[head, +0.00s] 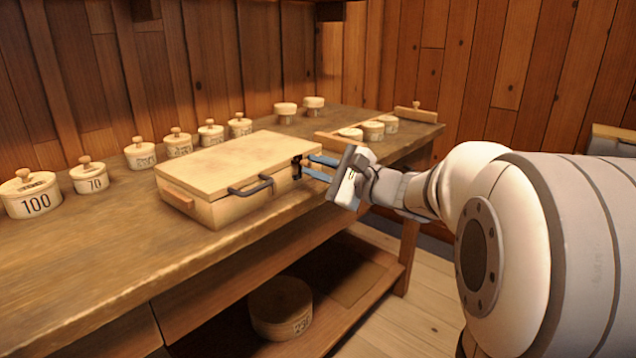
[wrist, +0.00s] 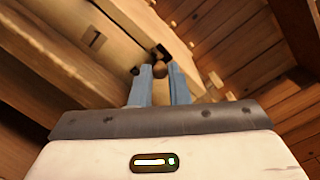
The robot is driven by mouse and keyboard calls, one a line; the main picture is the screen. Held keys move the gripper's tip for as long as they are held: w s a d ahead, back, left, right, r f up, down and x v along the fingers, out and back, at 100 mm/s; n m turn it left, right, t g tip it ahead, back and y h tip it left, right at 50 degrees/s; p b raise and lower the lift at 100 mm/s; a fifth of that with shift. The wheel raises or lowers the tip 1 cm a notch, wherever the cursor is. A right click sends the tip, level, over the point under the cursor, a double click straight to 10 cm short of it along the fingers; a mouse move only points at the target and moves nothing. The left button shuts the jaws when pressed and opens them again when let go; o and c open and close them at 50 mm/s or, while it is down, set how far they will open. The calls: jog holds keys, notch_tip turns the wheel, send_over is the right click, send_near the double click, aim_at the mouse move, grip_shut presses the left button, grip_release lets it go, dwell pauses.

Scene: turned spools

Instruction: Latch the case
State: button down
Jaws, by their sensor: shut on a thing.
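The case (head: 235,165) is a pale wooden box lying flat on the workbench with its lid down. A dark handle (head: 251,186) is on its front face, and a small wooden block (head: 178,199) is on its left end. A dark latch (head: 297,168) sits near the right end of the front face. My gripper (head: 308,168) reaches in from the right with its blue fingers at the latch. In the wrist view the fingers (wrist: 163,88) are close around a small brown knob (wrist: 159,71) beside dark latch parts. Whether the latch is engaged cannot be told.
The workbench (head: 110,245) carries several numbered lidded wooden pots behind and left of the case, such as one marked 100 (head: 32,195). A tray of small round pieces (head: 372,130) stands at the right. Another pot (head: 281,307) sits on the lower shelf.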

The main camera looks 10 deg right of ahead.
jog(key=shift+s+a+n+b, duration=0.1)
jog(key=shift+n+b, duration=0.35)
jog(key=shift+n, duration=0.05)
jog(key=c, duration=1.4)
grip_release()
jog(key=shift+r, duration=0.1)
jog(key=p+v, duration=0.2)
jog(key=v, duration=0.5)
jog(key=shift+s+d, duration=0.25)
jog(key=shift+d, duration=0.05)
